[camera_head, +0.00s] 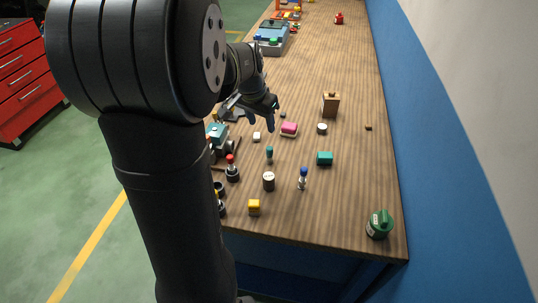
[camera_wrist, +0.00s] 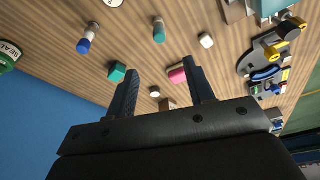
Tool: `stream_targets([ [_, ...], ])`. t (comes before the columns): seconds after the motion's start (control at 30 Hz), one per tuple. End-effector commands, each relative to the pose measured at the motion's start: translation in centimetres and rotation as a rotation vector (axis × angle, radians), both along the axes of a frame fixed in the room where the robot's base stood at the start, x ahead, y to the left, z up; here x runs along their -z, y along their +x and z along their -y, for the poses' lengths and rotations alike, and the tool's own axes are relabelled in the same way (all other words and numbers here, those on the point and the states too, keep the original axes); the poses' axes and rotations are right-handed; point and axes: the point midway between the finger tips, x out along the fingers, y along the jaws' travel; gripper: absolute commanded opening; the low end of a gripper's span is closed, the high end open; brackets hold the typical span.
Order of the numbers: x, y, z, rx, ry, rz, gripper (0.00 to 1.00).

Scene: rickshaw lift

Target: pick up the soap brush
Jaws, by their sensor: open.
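No object is plainly marked as the soap brush, and I cannot tell which one it is. One small upright candidate has a blue top and a pale body (camera_head: 303,179); it also shows at upper left in the wrist view (camera_wrist: 86,38). Another is teal-topped with a greyish lower part (camera_head: 269,155), at the top middle in the wrist view (camera_wrist: 159,30). A pink-and-white block (camera_head: 289,129) lies near my gripper (camera_head: 262,119); in the wrist view the block (camera_wrist: 177,75) appears between the open fingers. My gripper is empty above the wooden table and touches none of these.
Close by are a teal block (camera_head: 324,158), white cube (camera_head: 256,136), white disc (camera_head: 322,127), wooden block (camera_head: 331,104) and dark cylinder (camera_head: 268,182). A green container (camera_head: 379,224) stands at front right. A blue wall edges the right. The table's right middle is mostly clear.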

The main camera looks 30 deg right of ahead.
Motion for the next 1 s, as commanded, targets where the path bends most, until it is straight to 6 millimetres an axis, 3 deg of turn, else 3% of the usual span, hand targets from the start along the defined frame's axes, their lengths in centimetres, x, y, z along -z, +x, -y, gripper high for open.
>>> stream_targets([
  [0.17, 1.5, 0.0, -0.1, 0.032, -0.015, 0.02, 0.49],
  [0.6, 10.2, 0.8, 2.1, 0.03, -0.014, 0.018, 0.49],
  [1.0, 13.6, 1.1, 3.1, 0.031, -0.014, 0.018, 0.49],
])
